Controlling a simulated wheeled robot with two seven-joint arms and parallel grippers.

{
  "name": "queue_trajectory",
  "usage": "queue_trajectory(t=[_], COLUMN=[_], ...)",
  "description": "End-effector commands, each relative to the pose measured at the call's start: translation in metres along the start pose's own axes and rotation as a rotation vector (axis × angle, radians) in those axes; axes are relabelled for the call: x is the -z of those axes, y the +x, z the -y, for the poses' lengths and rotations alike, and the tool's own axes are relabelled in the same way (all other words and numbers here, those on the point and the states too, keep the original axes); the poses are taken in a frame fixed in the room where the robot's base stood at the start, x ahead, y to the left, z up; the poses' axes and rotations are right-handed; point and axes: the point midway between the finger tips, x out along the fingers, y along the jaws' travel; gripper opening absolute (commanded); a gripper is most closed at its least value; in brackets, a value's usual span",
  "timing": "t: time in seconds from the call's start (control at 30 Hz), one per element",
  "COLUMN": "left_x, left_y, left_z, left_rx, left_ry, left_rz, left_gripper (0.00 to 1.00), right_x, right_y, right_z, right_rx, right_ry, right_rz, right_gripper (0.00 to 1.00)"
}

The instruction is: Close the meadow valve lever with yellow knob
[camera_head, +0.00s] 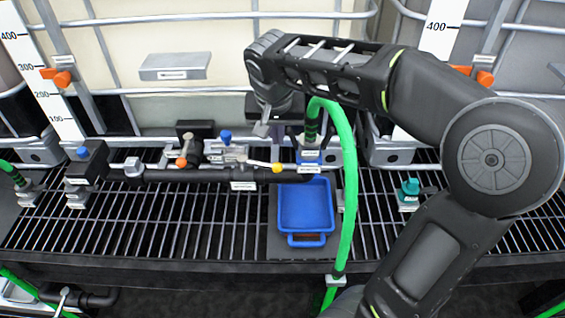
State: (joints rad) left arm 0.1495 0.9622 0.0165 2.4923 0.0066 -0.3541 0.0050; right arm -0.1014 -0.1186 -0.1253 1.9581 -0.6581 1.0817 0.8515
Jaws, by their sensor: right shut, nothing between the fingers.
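The yellow knob (278,168) sits at the right end of a thin pale valve lever (258,164), which points right, roughly along the black pipe (205,175). The lever's left end meets small silver valve parts on the pipe. The labels are too small to read. My right gripper (262,129) hangs above and slightly left of the yellow knob in the picture. It is shut and empty, and appears apart from the lever. Part of it is hard to make out against the dark parts behind. My left gripper is not in view.
An orange knob (181,162) and a blue knob (225,136) stand left of the lever. A green hose (348,180) runs down close to the right. A blue tray (305,205) sits below on the black grating (150,225). Large pale totes stand behind.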

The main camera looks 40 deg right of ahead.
Motion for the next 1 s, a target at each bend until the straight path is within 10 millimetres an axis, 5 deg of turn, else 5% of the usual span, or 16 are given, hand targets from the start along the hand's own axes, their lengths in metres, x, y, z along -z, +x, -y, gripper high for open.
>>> queue_trajectory(t=[0.57, 1.0], left_x=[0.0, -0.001], left_y=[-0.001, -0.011], left_z=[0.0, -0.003], left_rx=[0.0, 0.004], left_ry=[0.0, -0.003], left_rz=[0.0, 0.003], left_gripper=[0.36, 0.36], right_x=[0.002, 0.002], right_y=[0.004, 0.064], right_z=[0.001, 0.001], right_rx=[0.005, 0.002], right_ry=[0.04, 0.039], right_rz=[-0.006, -0.002], right_gripper=[0.0, 0.0])
